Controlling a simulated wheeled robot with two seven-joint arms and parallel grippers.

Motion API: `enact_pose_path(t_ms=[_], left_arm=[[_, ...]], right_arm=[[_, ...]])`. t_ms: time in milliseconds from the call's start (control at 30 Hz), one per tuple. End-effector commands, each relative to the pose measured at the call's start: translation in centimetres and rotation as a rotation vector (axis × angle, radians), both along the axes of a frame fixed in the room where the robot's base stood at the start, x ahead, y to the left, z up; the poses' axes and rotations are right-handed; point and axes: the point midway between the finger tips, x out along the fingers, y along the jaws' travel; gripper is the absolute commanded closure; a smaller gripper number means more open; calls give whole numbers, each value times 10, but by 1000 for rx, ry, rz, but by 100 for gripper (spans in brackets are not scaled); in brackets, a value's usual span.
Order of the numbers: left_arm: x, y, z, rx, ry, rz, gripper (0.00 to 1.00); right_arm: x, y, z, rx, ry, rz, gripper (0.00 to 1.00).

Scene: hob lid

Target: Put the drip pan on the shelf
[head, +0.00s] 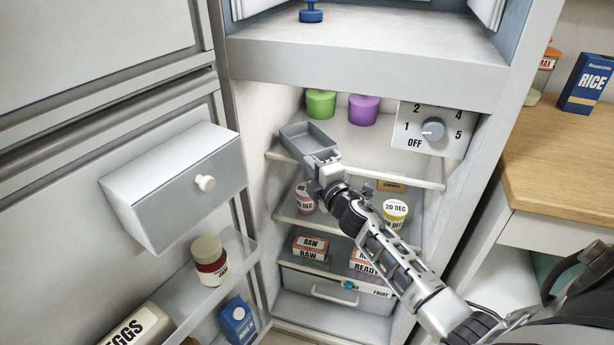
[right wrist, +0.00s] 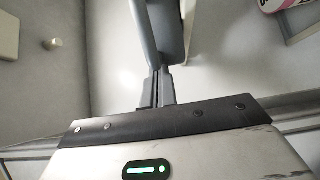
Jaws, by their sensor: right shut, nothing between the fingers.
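The drip pan (head: 309,138), a shallow grey rectangular tray, is at the left of the top glass shelf (head: 370,161) inside the open fridge. Its near end sits over the shelf's front edge; I cannot tell whether it rests fully on the shelf. My right gripper (head: 323,165) is right at the pan's near end, its fingers shut with nothing between them. In the right wrist view the shut fingers (right wrist: 160,80) point at the grey pan (right wrist: 152,35), close to or touching it. My left gripper is out of view.
Green (head: 320,103) and purple (head: 363,109) tubs stand behind the pan. A dial panel (head: 432,130) is at the right. Lower shelves hold labelled food. The open door at left carries a box compartment (head: 172,185) and a jar (head: 209,261). A wooden counter (head: 560,150) is at right.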

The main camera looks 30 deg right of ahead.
Motion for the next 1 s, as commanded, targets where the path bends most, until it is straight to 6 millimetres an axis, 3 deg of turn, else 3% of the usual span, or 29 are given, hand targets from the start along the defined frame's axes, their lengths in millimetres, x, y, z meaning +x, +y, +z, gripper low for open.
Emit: enact_pose_path(t_ms=[200,533,667,833,1000], left_arm=[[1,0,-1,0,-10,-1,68],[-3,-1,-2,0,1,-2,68],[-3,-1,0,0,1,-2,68],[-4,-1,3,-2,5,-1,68],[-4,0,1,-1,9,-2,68]], right_arm=[[14,-17,-1,0,1,1,100],[14,-15,0,1,1,1,100],[10,-4,0,4,2,6,100],[-2,27,1,7,1,18,100],[-46,25,-1,0,3,15,100]])
